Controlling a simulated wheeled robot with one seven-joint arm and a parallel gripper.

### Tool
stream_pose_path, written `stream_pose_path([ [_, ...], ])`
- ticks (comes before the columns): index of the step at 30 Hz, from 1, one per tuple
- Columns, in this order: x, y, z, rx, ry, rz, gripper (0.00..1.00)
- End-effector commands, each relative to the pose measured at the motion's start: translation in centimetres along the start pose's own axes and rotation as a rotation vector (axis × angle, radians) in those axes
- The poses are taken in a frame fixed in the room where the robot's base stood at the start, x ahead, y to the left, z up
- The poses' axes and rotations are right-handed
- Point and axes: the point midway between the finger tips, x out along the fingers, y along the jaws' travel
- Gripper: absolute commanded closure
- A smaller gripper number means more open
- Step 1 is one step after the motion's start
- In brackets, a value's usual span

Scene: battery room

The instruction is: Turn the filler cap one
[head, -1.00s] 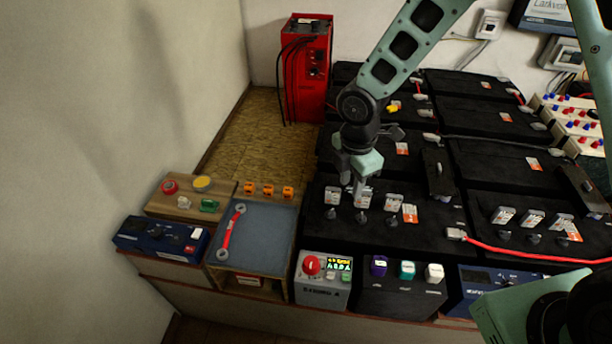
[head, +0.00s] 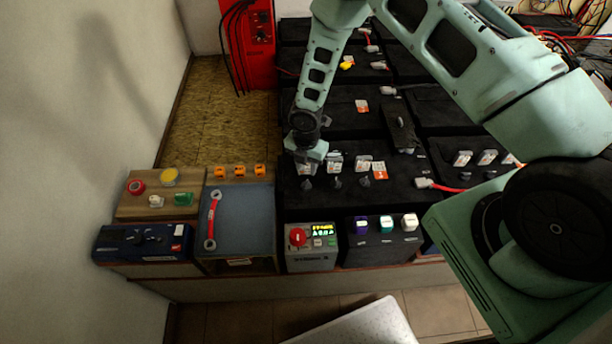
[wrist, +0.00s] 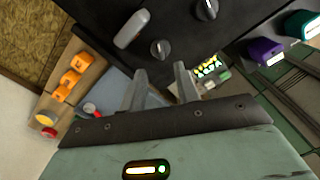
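The front battery (head: 412,192) is black and carries a row of black filler caps with white tags behind them. The leftmost cap of the row (head: 307,184) is small and dark. My gripper (head: 306,164) is near its tag, a little behind the cap in the head view; the fingertips are hard to make out there. In the wrist view my gripper (wrist: 159,72) has two grey fingers apart with nothing between them. A black cap (wrist: 160,48) lies just beyond the gap between the fingertips, and another cap (wrist: 205,9) sits farther right. No contact shows.
A grey box with a red button (head: 298,237) and a box with purple, teal and white caps (head: 383,248) stand in front. A blue-grey tray (head: 240,222) holds a red-handled tool (head: 212,220). A red charger (head: 250,45) stands at the back left.

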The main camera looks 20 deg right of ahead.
Motion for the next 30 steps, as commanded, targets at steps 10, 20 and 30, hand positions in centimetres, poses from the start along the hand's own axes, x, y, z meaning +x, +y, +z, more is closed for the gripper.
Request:
stream_pose_path([
  [10, 5.4, 0.0, 0.0, 0.001, 0.000, -0.001, 0.68],
  [20, 7.1, 0.0, 0.0, 0.001, -0.001, 0.001, 0.68],
  [30, 7.1, 0.0, 0.0, 0.001, -0.001, 0.001, 1.00],
])
